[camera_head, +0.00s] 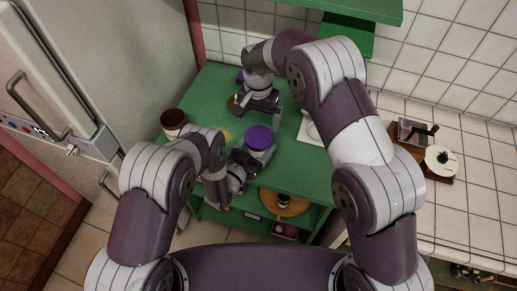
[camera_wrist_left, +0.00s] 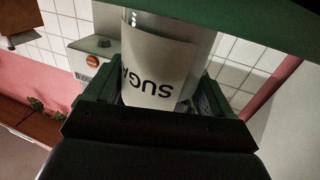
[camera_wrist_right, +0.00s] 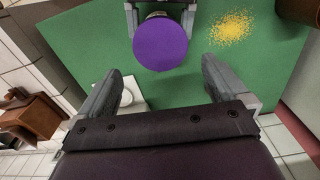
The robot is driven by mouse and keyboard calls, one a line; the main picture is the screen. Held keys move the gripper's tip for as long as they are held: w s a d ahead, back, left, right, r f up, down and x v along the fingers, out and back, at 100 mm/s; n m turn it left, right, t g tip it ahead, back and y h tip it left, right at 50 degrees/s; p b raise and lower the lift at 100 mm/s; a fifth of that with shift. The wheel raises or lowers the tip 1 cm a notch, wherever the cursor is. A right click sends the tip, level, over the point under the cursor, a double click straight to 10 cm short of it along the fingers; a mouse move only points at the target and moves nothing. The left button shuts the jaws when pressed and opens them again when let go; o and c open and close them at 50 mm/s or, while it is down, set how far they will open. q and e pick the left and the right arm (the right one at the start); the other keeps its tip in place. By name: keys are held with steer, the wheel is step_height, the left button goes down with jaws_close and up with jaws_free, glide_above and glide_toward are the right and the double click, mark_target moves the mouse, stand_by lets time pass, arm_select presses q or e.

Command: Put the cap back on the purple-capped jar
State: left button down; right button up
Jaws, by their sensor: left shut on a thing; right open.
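The jar (camera_wrist_left: 160,65) is pale, with a white label reading "SUGA…" in the left wrist view. My left gripper (camera_head: 243,164) is shut on its side. The purple cap (camera_head: 258,138) lies over the jar's top in the head view; I cannot tell whether it is fully seated. In the right wrist view the cap (camera_wrist_right: 160,43) is a flat purple disc that hides the jar's mouth. My right gripper (camera_head: 262,107) is open and empty, behind the jar in the head view. The cap shows ahead of its spread fingers in the right wrist view.
A white item (camera_head: 310,128) lies at right. A fridge (camera_head: 120,60) stands left.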

step_height(320, 180, up, 4)
stand_by(0.4)
arm_select(q)
jaws_free()
steer(key=shift+s+a, duration=0.1)
steer(key=b+v, duration=0.2)
steer(key=v, duration=1)
steer(key=shift+s+b, duration=0.25)
steer(key=shift+b, duration=0.15)
arm_select(e)
step_height(320, 180, down, 3)
steer(key=shift+r, duration=0.1)
